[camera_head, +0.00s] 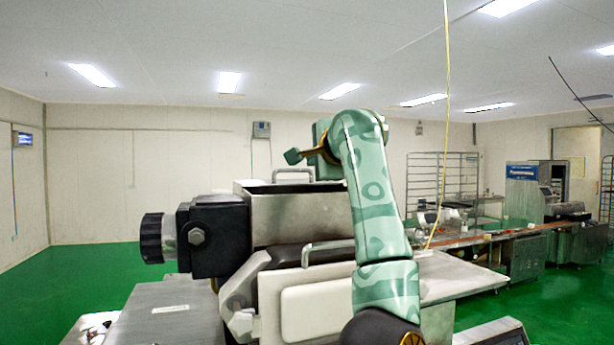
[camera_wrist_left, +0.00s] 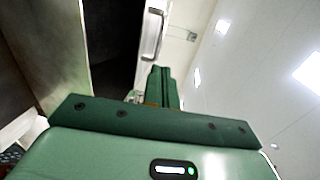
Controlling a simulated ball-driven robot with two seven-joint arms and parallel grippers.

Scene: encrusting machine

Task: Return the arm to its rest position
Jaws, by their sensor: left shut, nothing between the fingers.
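My left arm (camera_head: 372,210), patterned green, rises from the bottom and bends at the top in the head view. Its left gripper (camera_head: 293,156) points left, above the metal hopper of the encrusting machine (camera_head: 290,227). In the left wrist view, the fingers of the left gripper (camera_wrist_left: 161,86) are together with nothing between them. The dark inside of the hopper (camera_wrist_left: 115,40) lies beside them there. I cannot tell the exact gap between the fingers and the hopper rim. My right gripper is in neither view.
A black knob (camera_head: 152,238) sticks out at the machine's left. Metal handles (camera_head: 328,250) stand on its front and top. A flat metal table (camera_head: 455,278) extends right. A yellow cord (camera_head: 447,110) hangs behind the arm. Open air surrounds the raised arm above the machine.

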